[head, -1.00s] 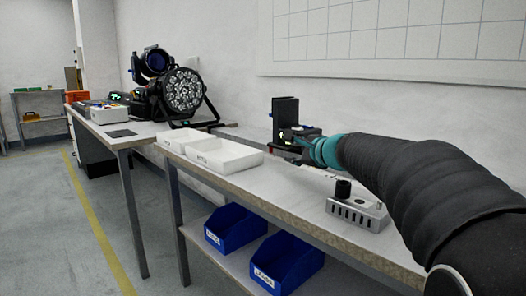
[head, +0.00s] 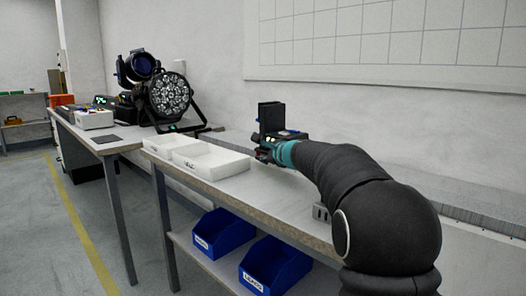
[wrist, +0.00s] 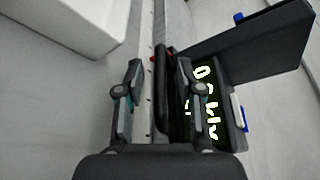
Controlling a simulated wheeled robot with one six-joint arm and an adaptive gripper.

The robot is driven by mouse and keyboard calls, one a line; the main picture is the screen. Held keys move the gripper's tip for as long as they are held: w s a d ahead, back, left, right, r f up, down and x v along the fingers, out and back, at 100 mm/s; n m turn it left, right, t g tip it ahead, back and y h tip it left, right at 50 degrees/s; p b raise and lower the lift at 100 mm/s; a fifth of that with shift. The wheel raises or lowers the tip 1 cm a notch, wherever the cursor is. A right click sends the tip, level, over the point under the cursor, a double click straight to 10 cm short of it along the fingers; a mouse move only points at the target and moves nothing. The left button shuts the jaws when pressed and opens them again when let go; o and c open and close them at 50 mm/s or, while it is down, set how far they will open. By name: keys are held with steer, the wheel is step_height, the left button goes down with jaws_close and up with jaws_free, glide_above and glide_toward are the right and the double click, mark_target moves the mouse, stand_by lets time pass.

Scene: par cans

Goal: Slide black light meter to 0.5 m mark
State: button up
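The black light meter (head: 270,117) stands on the bench against the back, with an upright black panel. In the wrist view its panel (wrist: 245,38) spreads to the upper right, and its lit display (wrist: 205,100) shows pale characters that I cannot read surely. My gripper (wrist: 159,68) is at the meter, fingers apart. A dark upright bar (wrist: 161,90) on the meter's left side lies between the fingers, closer to the right one, with a gap to the left one. A strip with tick marks (wrist: 148,105) runs beneath; its numbers are not legible.
White trays (head: 215,166) stand left of the meter; one edge (wrist: 70,25) shows upper left in the wrist view. A vented grey box (head: 320,213) is mostly hidden behind my arm. Par lights (head: 170,94) stand on the far table. Blue bins (head: 275,266) sit on the lower shelf.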

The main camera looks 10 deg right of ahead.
steer(key=shift+w+a+f, duration=0.15)
steer(key=shift+w+a, duration=0.05)
steer(key=shift+w, duration=0.4)
jaws_close()
steer(key=shift+w+a+p, duration=0.45)
steer(key=shift+w+a, duration=0.25)
steer(key=shift+w, duration=0.3)
steer(key=shift+w+a+p, duration=0.4)
steer(key=shift+w+a, duration=0.3)
steer(key=shift+w, duration=0.25)
jaws_free()
